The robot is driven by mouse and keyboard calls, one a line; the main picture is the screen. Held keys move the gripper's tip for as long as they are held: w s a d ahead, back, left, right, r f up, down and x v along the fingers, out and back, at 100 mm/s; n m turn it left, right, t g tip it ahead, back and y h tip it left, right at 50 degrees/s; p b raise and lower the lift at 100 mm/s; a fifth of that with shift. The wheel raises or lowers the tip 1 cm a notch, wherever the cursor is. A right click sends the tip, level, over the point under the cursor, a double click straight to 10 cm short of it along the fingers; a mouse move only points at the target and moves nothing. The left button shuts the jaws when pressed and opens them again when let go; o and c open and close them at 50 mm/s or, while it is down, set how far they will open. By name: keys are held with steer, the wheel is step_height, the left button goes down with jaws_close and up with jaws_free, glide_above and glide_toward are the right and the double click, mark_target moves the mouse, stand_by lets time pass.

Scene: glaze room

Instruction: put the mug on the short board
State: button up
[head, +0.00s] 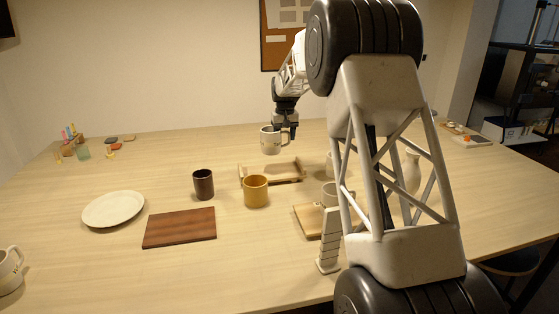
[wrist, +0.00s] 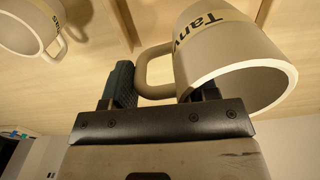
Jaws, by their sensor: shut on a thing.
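A pale beige mug (head: 270,141) with a lettered band hangs in the air above the back middle of the table. My gripper (head: 286,122) is shut on it at its handle side; the mug and its handle also show in the wrist view (wrist: 232,62). The exact finger contact is partly hidden. A dark brown rectangular board (head: 180,228) lies bare at front left. A lighter wooden board (head: 308,222) lies right of centre with a pale cup (head: 329,190) at it, partly behind my arm. I cannot tell for sure which is the short one.
A low wooden frame (head: 286,180) lies below the held mug. An ochre cup (head: 256,191) and a dark cup (head: 203,184) stand near it. A white plate (head: 113,209) is at left, another lettered mug (head: 9,270) at the front left edge. A pale vase (head: 411,172) stands at right.

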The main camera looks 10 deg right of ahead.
steer(key=shift+f, duration=1.75)
steer(key=shift+f, duration=2.55)
steer(key=shift+f, duration=0.1)
steer(key=o, duration=1.2)
step_height(320, 180, up, 12)
steer(key=shift+r, duration=0.15)
